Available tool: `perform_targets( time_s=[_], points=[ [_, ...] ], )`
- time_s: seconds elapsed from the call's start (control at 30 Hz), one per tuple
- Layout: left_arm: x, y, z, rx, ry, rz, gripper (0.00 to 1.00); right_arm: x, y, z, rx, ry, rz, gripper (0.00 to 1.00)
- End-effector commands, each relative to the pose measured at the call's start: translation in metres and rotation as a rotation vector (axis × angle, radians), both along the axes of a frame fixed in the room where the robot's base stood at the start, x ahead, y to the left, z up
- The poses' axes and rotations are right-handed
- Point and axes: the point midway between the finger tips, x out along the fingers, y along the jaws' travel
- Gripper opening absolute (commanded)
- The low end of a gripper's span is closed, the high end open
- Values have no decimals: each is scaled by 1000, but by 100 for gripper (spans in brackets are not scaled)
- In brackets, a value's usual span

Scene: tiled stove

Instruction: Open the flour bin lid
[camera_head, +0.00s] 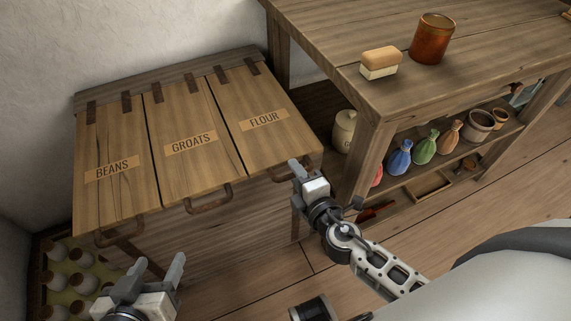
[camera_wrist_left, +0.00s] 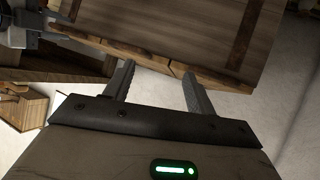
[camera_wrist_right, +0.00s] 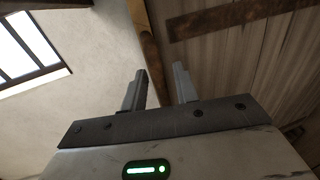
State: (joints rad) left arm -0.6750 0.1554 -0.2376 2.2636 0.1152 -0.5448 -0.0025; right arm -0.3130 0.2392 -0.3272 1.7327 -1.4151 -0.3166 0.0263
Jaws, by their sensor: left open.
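The wooden bin has three lids marked beans (camera_head: 120,195), groats (camera_head: 178,115) and flour (camera_head: 262,95). All three lie flat and shut. The flour lid is the rightmost.
A wooden table (camera_head: 330,40) stands close on the right, with a sponge-like block (camera_head: 380,62) and a brown cup (camera_head: 431,38). Its shelf holds several coloured bottles (camera_head: 424,147). A crate of pale round things (camera_head: 80,255) is at lower left. A wall is behind the bin.

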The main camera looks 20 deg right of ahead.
Motion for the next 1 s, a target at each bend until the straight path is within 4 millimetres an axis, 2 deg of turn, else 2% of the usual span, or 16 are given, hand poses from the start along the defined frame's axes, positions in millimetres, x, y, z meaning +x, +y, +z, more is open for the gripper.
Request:
perform_targets(
  time_s=[0.37, 0.5, 0.73, 0.87, 1.0],
  points=[
    [-1, -1, -1, -5, 4, 1, 56, 2, -2, -1, 1, 0, -5, 30],
    [-1, -2, 0, -8, 5, 3, 56, 2, -2, -1, 1, 0, -4, 0],
    [-1, -2, 3, -8, 4, 3, 56, 2, -1, 0, 1, 2, -4, 0],
    [-1, -1, 15, -3, -10, 6, 56, 2, -1, 7, 1, 11, -3, 0],
    [-3, 4, 46, -1, -52, 22, 56, 2, -1, 20, 0, 31, -3, 0]
  ],
)
